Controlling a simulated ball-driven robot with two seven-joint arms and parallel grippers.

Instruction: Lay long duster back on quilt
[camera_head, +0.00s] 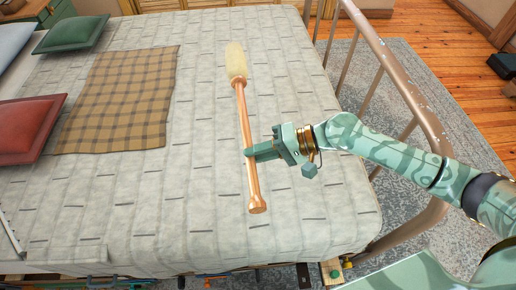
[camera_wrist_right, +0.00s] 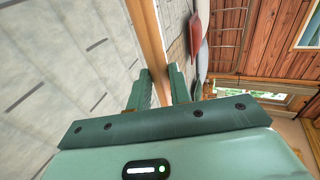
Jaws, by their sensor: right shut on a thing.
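The long duster (camera_head: 246,137) has a copper-brown handle and a pale cream head at its far end. In the head view it is over the pale quilt (camera_head: 200,190), its head pointing away from me. I cannot tell whether it touches the quilt. My right gripper (camera_head: 250,153) is shut on the handle, below its middle. In the right wrist view the handle (camera_wrist_right: 148,35) runs between the fingers of my right gripper (camera_wrist_right: 162,85), and the quilt (camera_wrist_right: 60,70) shows to the left. My left gripper is not in view.
A brown plaid blanket (camera_head: 118,100), a red cushion (camera_head: 25,125) and a green cushion (camera_head: 72,34) lie on the bed's left side. A metal bed rail (camera_head: 405,85) runs along the right, beside a grey rug (camera_head: 455,125). Quilt around the duster is clear.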

